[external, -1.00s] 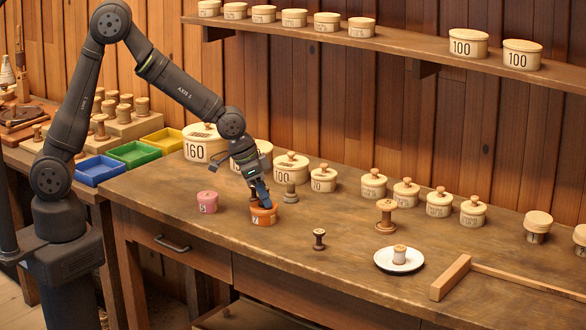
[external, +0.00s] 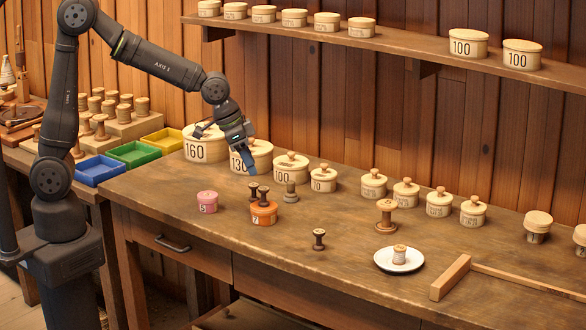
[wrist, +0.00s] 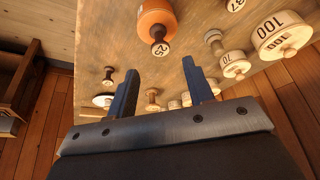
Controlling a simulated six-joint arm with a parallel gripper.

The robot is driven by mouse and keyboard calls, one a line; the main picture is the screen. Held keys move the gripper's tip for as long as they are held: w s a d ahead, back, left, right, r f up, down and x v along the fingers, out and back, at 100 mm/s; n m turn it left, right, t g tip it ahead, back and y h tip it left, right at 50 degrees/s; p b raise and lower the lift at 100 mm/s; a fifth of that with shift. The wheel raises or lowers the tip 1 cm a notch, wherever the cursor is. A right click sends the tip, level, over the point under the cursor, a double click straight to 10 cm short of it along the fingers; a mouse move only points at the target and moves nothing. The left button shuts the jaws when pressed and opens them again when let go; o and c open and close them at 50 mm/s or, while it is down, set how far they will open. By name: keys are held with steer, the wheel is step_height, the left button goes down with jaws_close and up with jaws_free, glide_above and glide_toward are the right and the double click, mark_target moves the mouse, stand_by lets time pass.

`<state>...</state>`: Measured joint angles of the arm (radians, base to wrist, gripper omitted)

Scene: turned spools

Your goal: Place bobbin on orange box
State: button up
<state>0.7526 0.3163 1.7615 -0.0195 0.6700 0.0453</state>
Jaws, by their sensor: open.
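The orange box (external: 264,215) is a small round tub standing on the workbench. A dark brown bobbin (external: 264,196) stands upright on its lid. In the wrist view the orange box (wrist: 155,14) is at the top, with a brown bobbin (wrist: 160,42) marked 25 on it. Another dark bobbin (external: 253,191) shows just left of and behind the first; I cannot tell what it stands on. My gripper (external: 251,168) is above and behind the orange box, apart from it. Its blue fingers (wrist: 161,92) are open with nothing between them.
A pink box (external: 207,202) stands left of the orange one. Cream tubs, such as the 100 tub (external: 291,170), line the back. A grey spool (external: 290,192), a dark spool (external: 319,239) and a white plate (external: 385,263) with a spool stand to the right. The front bench is clear.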

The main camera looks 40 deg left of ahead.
mark_target(263, 188)
steer(key=shift+v, duration=1.3)
steer(key=x, duration=1.2)
steer(key=shift+r, duration=1.2)
steer(key=shift+f, duration=0.15)
